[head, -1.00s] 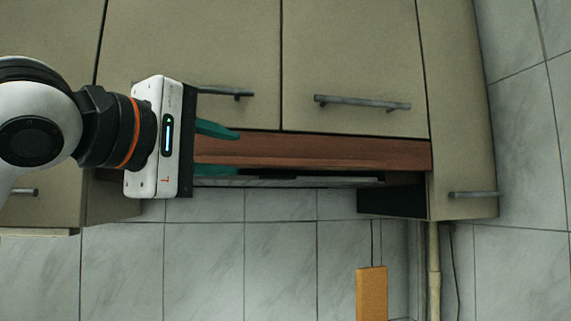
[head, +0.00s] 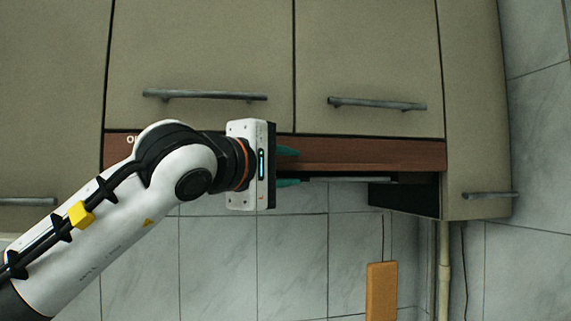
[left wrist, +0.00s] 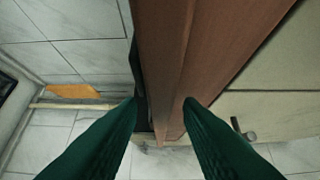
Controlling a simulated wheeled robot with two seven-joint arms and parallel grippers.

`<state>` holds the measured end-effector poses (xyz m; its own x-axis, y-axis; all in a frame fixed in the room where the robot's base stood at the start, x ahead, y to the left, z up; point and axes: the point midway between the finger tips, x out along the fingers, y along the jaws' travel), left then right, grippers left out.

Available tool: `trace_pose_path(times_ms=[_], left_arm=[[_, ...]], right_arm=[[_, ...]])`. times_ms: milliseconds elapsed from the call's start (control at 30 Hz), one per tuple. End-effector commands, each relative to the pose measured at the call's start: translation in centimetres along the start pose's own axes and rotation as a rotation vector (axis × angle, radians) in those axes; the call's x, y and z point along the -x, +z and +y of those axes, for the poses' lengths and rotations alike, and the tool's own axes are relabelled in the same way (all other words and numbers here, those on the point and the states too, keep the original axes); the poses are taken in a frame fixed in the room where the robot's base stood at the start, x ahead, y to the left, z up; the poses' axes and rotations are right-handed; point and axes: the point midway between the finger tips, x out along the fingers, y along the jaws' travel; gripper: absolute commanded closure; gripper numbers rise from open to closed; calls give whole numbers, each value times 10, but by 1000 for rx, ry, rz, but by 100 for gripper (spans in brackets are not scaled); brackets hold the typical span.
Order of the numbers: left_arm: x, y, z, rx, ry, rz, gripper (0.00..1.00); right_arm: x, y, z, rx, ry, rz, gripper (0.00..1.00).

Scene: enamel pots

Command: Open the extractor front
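The extractor front (head: 365,153) is a long reddish-brown wooden strip under the cabinet doors in the head view. It also shows in the left wrist view (left wrist: 172,60), running between the two fingers. My left gripper (head: 287,167) is open at the strip's lower edge. Its upper green finger overlaps the brown face and its lower finger is below the strip. In the left wrist view the left gripper (left wrist: 160,103) has a fingertip on either side of the strip; I cannot tell whether they touch it. My arm hides part of the strip's left end. My right gripper is not in view.
Beige cabinet doors with grey bar handles (head: 376,104) hang just above the strip. A side cabinet (head: 475,150) stands at the right. An orange-brown board (head: 381,290) hangs on the tiled wall below.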

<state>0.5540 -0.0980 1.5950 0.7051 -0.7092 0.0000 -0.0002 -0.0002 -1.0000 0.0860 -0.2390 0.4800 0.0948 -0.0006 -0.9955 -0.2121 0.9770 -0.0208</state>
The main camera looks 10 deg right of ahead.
Motion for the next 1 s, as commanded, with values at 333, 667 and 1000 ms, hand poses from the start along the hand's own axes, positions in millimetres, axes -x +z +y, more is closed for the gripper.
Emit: trace_pose_path(times_ms=[333, 667, 1000], left_arm=[[0, 0, 0, 1, 1, 0, 100], [11, -12, 4, -2, -2, 2, 100], [70, -71, 6, -5, -3, 3, 100]], right_arm=[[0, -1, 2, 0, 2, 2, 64], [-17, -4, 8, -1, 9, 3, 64], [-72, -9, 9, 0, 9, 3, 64]])
